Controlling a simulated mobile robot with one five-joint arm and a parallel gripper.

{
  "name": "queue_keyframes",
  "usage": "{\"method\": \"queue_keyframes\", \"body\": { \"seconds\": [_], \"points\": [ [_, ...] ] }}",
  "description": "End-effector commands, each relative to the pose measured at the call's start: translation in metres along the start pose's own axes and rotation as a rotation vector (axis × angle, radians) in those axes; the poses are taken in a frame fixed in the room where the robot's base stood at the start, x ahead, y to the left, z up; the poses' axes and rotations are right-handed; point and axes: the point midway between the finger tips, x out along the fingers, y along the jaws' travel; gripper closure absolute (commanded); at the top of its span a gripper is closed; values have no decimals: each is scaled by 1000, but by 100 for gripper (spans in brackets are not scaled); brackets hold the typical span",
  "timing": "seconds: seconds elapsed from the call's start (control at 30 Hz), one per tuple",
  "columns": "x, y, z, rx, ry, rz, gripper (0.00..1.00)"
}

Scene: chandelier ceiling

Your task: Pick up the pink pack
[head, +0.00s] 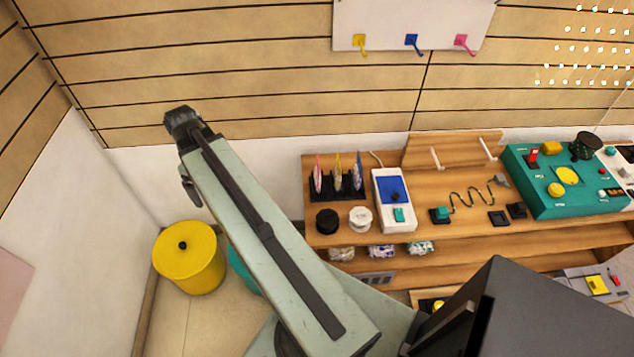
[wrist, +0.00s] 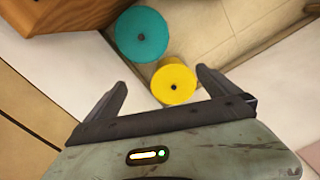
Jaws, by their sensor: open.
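A slim pink upright item (head: 318,174), which may be the pink pack, stands at the left end of a black rack (head: 342,194) on the wooden bench. A yellow one (head: 338,176) and a blue one (head: 357,172) stand beside it. My gripper (wrist: 160,84) is open and empty in the wrist view, its two fingers wide apart. In the head view my arm reaches up and left, well away from the rack, and the fingers cannot be made out. The rack does not show in the wrist view.
A yellow drum (head: 188,258) and a teal drum (wrist: 139,34) stand on the floor left of the bench (head: 440,232). A white device with a blue screen (head: 394,200) is right of the rack. Small bags (head: 382,251) lie on the shelf below. A teal console (head: 575,190) stands right.

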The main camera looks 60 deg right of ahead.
Motion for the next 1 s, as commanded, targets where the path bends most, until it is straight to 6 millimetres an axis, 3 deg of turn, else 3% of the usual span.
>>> {"method": "queue_keyframes", "body": {
  "seconds": [0.03, 0.1, 0.2, 0.3, 0.4, 0.57, 0.7, 0.9, 1.0],
  "points": [
    [16, 46, 28, -31, 0, 0, 0],
    [26, 99, 71, -107, 0, -1, 0],
    [38, 160, 138, -209, 0, -1, 0],
    [47, 202, 199, -296, 0, -1, 0],
    [51, 222, 238, -354, 1, -1, 0],
    [52, 231, 259, -389, 0, 0, 0],
    [55, 231, 259, -394, 0, 0, 0],
    [80, 232, 259, -394, 0, 0, 0],
    [80, 231, 258, -394, 0, 0, 0]
  ]
}}
